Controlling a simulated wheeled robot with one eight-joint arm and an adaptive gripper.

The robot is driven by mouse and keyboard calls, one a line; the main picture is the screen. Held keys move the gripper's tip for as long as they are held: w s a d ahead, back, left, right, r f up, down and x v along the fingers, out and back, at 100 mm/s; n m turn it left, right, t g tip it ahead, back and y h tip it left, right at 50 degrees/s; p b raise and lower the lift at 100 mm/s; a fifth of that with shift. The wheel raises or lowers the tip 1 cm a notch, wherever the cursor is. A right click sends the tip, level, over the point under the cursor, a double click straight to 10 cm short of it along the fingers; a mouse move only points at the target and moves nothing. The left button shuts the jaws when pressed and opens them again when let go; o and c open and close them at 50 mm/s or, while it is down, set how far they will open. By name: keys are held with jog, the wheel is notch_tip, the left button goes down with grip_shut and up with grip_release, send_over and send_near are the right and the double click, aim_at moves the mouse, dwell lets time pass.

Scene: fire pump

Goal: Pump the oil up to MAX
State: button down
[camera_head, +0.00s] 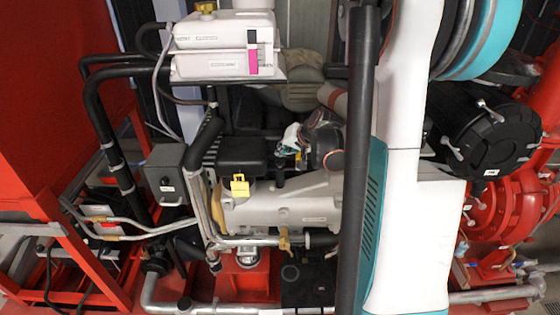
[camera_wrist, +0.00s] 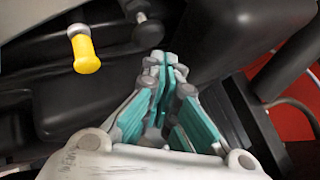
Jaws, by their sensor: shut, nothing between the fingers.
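My gripper (camera_head: 285,151) is in front of the engine in the head view, near the middle. In the wrist view its teal-lined fingers (camera_wrist: 160,65) are shut with nothing between them. A yellow knob (camera_wrist: 87,54) on a short metal stem is left of the fingertips there, apart from them. A yellow handle (camera_head: 239,184) stands on the grey engine block in the head view, left of and below my gripper. I cannot tell whether the two yellow parts are the same. I see no readable MAX mark.
A white tank (camera_head: 222,64) with a yellow cap (camera_head: 206,7) and a magenta-marked strip (camera_head: 253,60) stands above the engine. Black pipes and a grey box (camera_head: 168,178) crowd the left. Dark housings (camera_wrist: 230,45) lie close around my fingers. A red pump (camera_head: 500,210) is at right.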

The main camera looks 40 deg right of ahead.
jog(key=shift+f, duration=0.1)
jog(key=shift+f+b, duration=0.35)
jog(key=shift+b, duration=0.15)
jog(key=shift+f+b, duration=0.95)
jog(key=shift+f, duration=0.05)
dwell(1.1)
jog(key=shift+r, duration=0.15)
jog(key=shift+r+p, duration=0.95)
jog(key=shift+r, duration=0.35)
jog(key=shift+r, duration=0.1)
jog(key=shift+r+p, duration=1.6)
jog(key=shift+r, duration=0.85)
